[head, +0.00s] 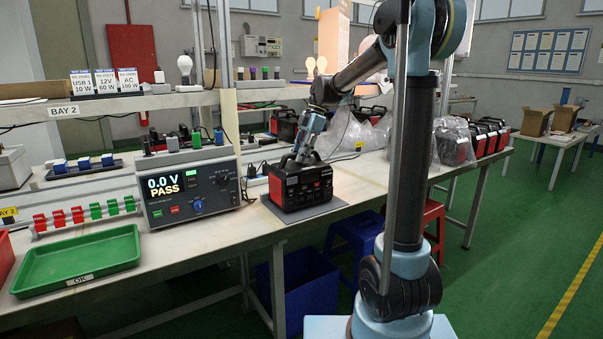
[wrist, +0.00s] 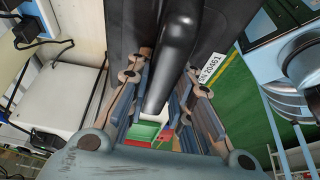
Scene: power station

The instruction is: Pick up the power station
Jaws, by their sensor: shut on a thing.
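The power station (head: 302,187) is a black and red box with a top handle. It sits on a grey mat (head: 299,211) on the workbench, right of the tester. My gripper (head: 301,152) reaches down onto its top from above and is shut on its handle. In the wrist view the black handle (wrist: 178,45) runs between the fingers of my gripper (wrist: 160,112), and a white label with a number (wrist: 212,68) shows on the power station's top. The station's underside and any gap to the mat cannot be made out.
The tester (head: 190,187) reading 0.0 V PASS stands close left of the station. A green OK tray (head: 80,262) lies at the bench's left front. Bagged power stations (head: 452,143) stand farther right along the bench. A blue bin (head: 300,285) is below the bench.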

